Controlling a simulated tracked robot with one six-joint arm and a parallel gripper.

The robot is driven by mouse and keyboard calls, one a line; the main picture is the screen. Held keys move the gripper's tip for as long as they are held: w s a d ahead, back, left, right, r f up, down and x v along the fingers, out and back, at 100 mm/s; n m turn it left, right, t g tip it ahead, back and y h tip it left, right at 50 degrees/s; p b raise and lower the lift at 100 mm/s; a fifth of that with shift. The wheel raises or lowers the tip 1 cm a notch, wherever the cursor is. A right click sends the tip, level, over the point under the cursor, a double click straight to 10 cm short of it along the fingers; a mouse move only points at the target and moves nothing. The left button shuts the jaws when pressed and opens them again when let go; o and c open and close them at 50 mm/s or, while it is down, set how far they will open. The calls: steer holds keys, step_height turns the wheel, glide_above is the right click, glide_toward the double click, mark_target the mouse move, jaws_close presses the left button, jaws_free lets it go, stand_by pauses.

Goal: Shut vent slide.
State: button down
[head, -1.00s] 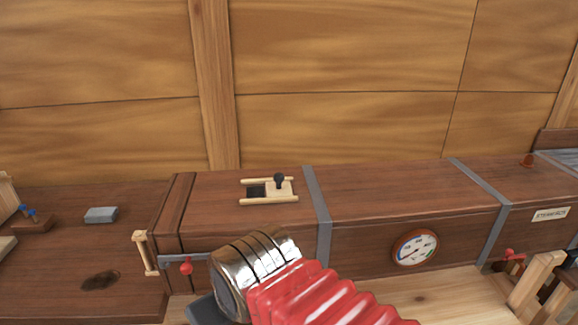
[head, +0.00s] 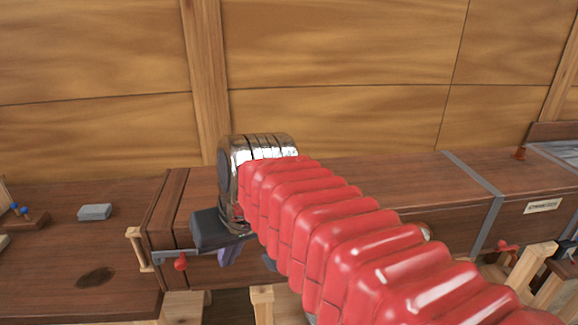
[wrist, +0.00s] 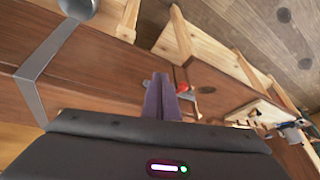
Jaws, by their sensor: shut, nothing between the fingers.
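A red knob (head: 181,262) on a metal bar is at the box's left front, near a wooden handle (head: 139,249). A grey block (head: 95,212) lies on the left bench. Wooden supports (head: 262,301) stand below. A planked wall (head: 340,60) rises behind.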

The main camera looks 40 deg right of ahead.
steer(key=d+r+m, duration=0.1)
steer(key=d+r, duration=0.3)
steer(key=d, duration=0.5)
steer(key=w+d+r+m+t, duration=0.1)
steer(key=d+r+m, duration=0.1)
steer(key=d+r, duration=0.3)
steer(key=w+d+r+m, duration=0.1)
steer(key=d+r, duration=0.3)
steer(key=d, duration=0.9)
steer(key=shift+d+r+m+t+y, duration=0.15)
steer(key=shift+m+t+y, duration=0.15)
steer(key=shift+m, duration=0.4)
steer(key=shift+w, duration=0.1)
steer(key=x, duration=0.9)
steer(key=shift+w+f, duration=0.15)
steer(key=shift+f, duration=0.2)
steer(key=shift+w+a+f, duration=0.15)
steer(key=shift+w+a, duration=0.35)
steer(key=shift+w+a+f, duration=0.2)
steer(key=shift+w+a, duration=0.35)
steer(key=shift+w+a+f, duration=0.15)
steer(key=shift+w+a, duration=0.3)
